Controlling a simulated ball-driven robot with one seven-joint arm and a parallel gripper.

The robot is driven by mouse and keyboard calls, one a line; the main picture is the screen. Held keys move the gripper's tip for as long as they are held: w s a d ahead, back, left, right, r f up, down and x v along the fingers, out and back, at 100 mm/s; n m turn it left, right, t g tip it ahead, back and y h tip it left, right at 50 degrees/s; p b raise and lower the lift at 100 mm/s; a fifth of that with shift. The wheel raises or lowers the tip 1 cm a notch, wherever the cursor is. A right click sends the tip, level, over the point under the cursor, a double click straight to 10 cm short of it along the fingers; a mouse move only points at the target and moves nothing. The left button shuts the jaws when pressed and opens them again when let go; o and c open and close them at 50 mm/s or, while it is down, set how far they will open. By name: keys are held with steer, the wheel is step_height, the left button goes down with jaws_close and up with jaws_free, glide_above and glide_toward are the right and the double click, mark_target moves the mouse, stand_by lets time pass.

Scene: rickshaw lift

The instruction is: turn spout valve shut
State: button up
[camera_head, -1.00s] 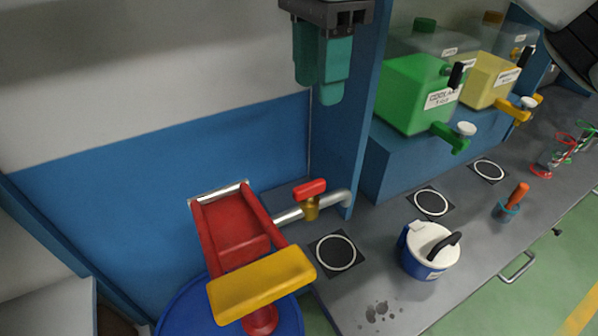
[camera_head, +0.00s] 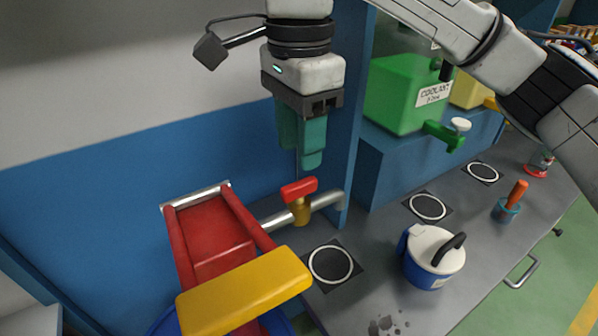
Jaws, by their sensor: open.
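The spout valve (camera_head: 299,208) is a brass body on a grey metal pipe that comes out of the blue wall panel. Its red handle (camera_head: 298,189) sits on top. My gripper (camera_head: 308,168), with teal fingers pointing down, hangs just above the red handle and appears apart from it. It is open and holds nothing that I can see. The fingers overlap in this view, so the gap between them is hard to see.
A red frame with a yellow bar (camera_head: 245,290) stands left of the valve over a blue drum. A white-lidded blue jug (camera_head: 434,257), an orange-handled tool (camera_head: 511,201) and ringed black pads (camera_head: 331,263) are on the grey bench. A green coolant tank (camera_head: 403,95) stands behind.

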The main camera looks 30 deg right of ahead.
mark_target(299, 183)
steer(key=shift+f+p, duration=0.3)
steer(key=shift+f, duration=2.65)
jaws_close()
